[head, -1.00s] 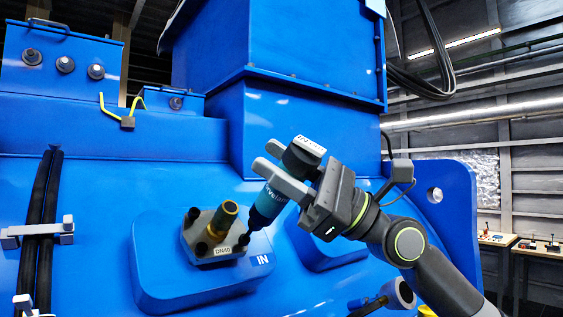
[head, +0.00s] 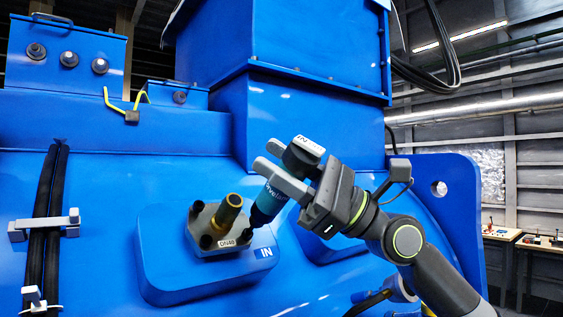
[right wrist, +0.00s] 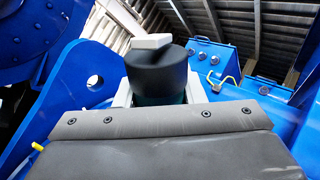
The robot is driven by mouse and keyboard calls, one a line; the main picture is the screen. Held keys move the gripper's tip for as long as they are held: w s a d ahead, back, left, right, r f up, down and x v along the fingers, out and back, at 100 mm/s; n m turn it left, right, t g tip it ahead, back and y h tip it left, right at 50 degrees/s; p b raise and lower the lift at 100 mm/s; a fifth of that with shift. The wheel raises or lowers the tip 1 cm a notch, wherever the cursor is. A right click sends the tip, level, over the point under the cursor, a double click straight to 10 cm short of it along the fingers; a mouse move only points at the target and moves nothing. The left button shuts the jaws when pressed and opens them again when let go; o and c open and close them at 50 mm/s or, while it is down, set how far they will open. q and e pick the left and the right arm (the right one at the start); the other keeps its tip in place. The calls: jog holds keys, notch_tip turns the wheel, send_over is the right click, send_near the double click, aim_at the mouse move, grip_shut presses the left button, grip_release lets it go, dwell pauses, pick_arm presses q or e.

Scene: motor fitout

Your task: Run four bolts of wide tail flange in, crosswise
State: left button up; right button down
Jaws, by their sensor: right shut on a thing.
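The DN40 flange (head: 205,243) is a grey plate with dark bolts and a brass stub (head: 229,208) in its middle. It sits on a raised blue pad marked IN. My right gripper (head: 281,173) is shut on a teal and black driver (head: 266,203) with a black cap. The driver's lower tip is at the flange's right-hand bolt; whether it is seated there I cannot tell. In the right wrist view the driver's dark cap (right wrist: 157,74) stands up between the fingers. My left gripper is not in view.
Black cables (head: 44,205) run down the left in a grey clamp (head: 42,226). A second blue pad (head: 335,245) lies behind my right gripper. A blue lug with a hole (head: 455,205) stands at the right. Workbenches (head: 497,233) are far behind.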

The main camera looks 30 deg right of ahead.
aim_at(293, 141)
jog(key=shift+w+f, duration=0.2)
jog(key=shift+f, duration=0.05)
dwell(0.5)
jog(key=shift+s+r, duration=0.5)
jog(key=shift+r, duration=0.2)
jog(key=shift+s+d+r, duration=0.1)
jog(key=shift+s+r, duration=0.75)
jog(key=shift+s, duration=0.3)
jog(key=shift+w, duration=0.1)
